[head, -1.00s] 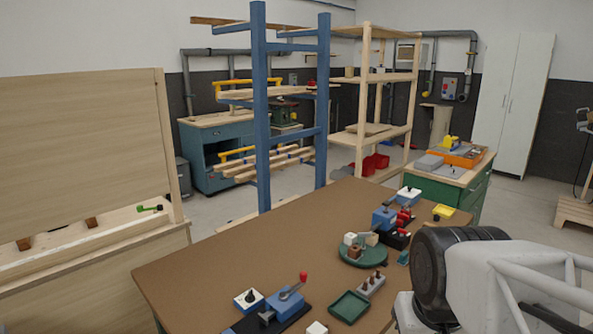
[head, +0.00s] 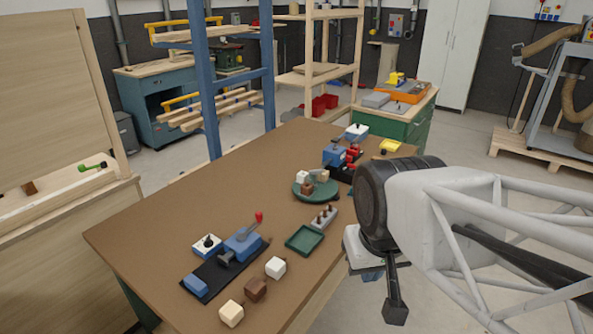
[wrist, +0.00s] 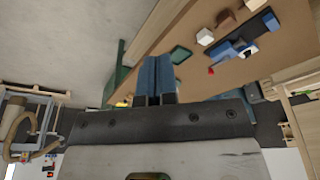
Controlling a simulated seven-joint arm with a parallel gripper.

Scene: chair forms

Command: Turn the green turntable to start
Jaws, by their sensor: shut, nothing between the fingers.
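The green turntable (head: 318,196) is a low round disc on the brown workbench, right of the middle in the head view. White, brown and tan blocks (head: 308,188) sit on it and hide part of its top. My gripper's blue fingers (wrist: 153,72) are shut together with nothing between them in the wrist view. In the head view my gripper (head: 372,276) hangs off the bench's right edge, nearer the camera than the turntable and apart from it. I cannot make out the turntable in the wrist view.
A grey block with pegs (head: 323,217) and a green tray (head: 305,239) lie in front of the turntable. Blue and red devices (head: 340,156) stand just behind it. A blue lever fixture (head: 240,243) and loose cubes (head: 275,267) are nearer. The bench's left part (head: 190,200) is clear.

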